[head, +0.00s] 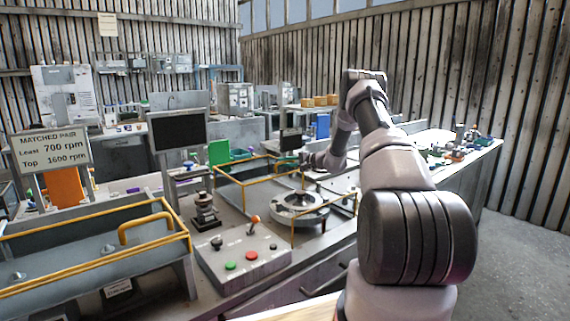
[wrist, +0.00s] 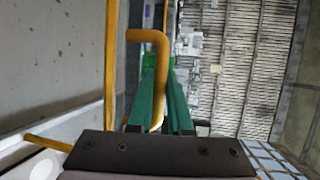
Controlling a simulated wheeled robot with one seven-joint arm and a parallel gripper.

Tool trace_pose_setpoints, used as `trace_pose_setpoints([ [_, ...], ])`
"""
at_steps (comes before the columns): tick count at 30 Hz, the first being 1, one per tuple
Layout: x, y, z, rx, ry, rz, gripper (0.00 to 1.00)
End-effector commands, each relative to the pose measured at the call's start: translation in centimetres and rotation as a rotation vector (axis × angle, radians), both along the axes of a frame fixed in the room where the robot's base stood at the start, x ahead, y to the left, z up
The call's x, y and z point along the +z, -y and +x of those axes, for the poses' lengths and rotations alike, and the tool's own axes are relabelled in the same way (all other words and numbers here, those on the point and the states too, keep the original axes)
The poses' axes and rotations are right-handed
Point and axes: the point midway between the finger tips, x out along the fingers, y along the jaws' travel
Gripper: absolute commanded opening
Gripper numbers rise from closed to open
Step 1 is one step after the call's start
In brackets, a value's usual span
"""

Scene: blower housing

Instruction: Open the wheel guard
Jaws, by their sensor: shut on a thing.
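The wheel guard shows in the head view as a thin yellow frame (head: 246,181) around a round grey wheel (head: 298,204). In the wrist view, a yellow bent-tube handle (wrist: 159,50) stands between the two green fingers of my gripper (wrist: 163,75). My gripper is shut on this handle. A straight yellow bar (wrist: 110,65) runs just left of the fingers. In the head view my gripper (head: 306,161) is at the far right side of the frame, small and partly hidden by my wrist; the handle cannot be made out there.
A control box (head: 245,262) with red and green buttons and an orange-topped lever stands in front. A second yellow-railed trough (head: 85,265) with a handle is at left. A dark monitor (head: 178,131) rises behind. Open floor (head: 520,250) lies at right.

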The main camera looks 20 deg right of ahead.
Motion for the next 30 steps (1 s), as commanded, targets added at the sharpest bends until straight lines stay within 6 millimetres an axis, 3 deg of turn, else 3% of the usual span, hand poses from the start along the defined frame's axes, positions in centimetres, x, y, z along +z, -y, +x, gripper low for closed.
trace_pose_setpoints([
  [1, 0.3, -0.1, 0.2, 0.0, 0.005, 0.002, 0.29],
  [3, 0.2, -0.1, 0.2, 0.0, 0.004, 0.001, 0.47],
  [16, 0.3, 0.8, -0.7, -0.002, 0.002, 0.001, 0.47],
  [30, 1.9, 6.4, -6.8, -0.001, 0.004, 0.0, 0.47],
])
